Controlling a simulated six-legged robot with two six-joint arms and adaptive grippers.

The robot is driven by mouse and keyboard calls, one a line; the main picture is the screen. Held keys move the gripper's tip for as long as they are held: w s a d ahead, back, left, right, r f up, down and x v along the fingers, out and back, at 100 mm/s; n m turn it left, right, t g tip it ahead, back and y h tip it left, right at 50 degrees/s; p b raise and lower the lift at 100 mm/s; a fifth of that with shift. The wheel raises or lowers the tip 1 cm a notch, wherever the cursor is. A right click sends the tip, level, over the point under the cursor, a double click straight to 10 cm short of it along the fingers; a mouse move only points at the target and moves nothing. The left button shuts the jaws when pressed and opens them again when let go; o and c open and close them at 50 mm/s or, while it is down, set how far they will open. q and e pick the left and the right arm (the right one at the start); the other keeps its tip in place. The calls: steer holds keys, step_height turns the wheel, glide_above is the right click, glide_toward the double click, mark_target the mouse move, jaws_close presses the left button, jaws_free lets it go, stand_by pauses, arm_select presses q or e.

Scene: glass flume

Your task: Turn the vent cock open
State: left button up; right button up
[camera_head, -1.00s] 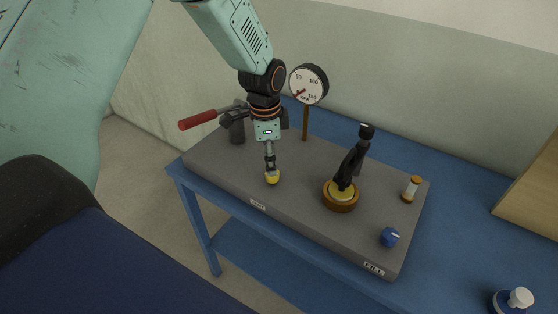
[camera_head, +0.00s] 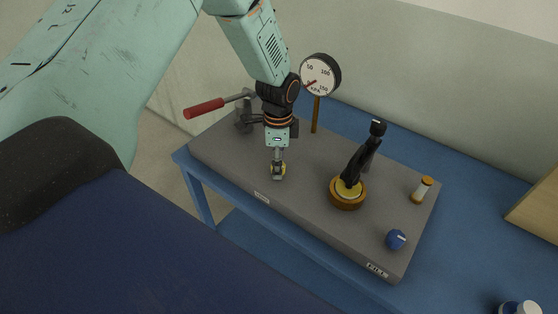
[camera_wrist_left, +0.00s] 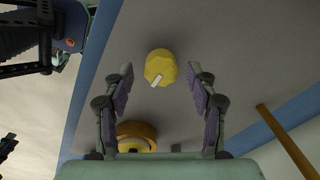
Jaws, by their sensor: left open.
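The vent cock, a round yellow knob (camera_head: 284,169) with a white pointer mark, sits near the front edge of the grey bench block (camera_head: 225,155), above a small label. My left gripper (camera_head: 277,172) is right at the knob from above and hides part of it. In the left wrist view the yellow knob (camera_wrist_left: 160,64) lies in line with the gap between the open fingers (camera_wrist_left: 160,88), apart from both. Its white mark points down and slightly left there. My right gripper is not in view.
A pressure gauge (camera_head: 320,75) stands on a post behind. A red-handled lever (camera_head: 205,108) is at left.

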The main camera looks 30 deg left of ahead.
arm_select(q)
steer(key=shift+w+d+f, duration=0.1)
steer(key=shift+f, duration=0.25)
steer(key=shift+c, duration=0.5)
steer(key=shift+c, duration=0.7)
steer(key=c, duration=0.9)
